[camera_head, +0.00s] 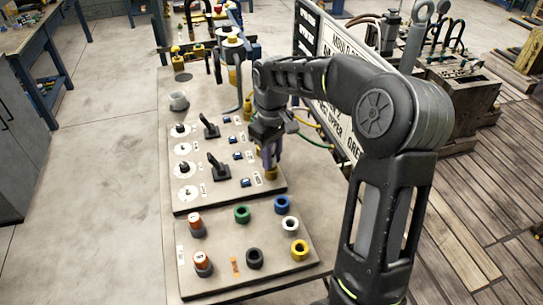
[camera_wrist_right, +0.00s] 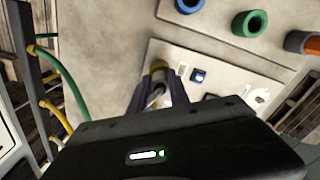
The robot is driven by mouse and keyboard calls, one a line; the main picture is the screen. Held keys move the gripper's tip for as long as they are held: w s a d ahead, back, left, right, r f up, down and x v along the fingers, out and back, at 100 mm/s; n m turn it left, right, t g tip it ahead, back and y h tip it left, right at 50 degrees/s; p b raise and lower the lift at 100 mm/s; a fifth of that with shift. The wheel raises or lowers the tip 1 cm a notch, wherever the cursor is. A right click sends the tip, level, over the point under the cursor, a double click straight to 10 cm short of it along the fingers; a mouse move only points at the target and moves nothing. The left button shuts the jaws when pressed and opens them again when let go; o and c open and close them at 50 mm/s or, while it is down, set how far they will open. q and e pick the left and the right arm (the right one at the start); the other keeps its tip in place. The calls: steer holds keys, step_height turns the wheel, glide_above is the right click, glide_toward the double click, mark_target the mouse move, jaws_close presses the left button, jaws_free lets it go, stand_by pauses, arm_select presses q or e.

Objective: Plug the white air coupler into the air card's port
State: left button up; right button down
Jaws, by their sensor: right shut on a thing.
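My right gripper (camera_head: 268,158) reaches down at the right edge of the upper panel (camera_head: 212,190), which carries black levers and white dials. No white coupler body shows clearly in the grip. A white ring-shaped fitting (camera_head: 291,224) stands on the nearer board (camera_head: 223,273). My left gripper is out of view.
Blue (camera_head: 282,204), green (camera_head: 242,213), yellow (camera_head: 299,249) and black (camera_head: 254,258) fittings share the nearer board with orange-topped ones (camera_head: 196,226). A lettered sign (camera_head: 337,80) with green and yellow hoses stands to the right.

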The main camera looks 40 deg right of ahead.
steer(key=shift+f, duration=0.2)
steer(key=c, duration=1.1)
jaws_free()
steer(key=shift+c, duration=0.2)
steer(key=shift+o, duration=0.2)
steer(key=o, duration=0.4)
steer(key=shift+c, duration=0.2)
steer(key=shift+r, duration=0.1)
steer(key=shift+r+p, duration=2.95)
steer(key=shift+r, duration=0.75)
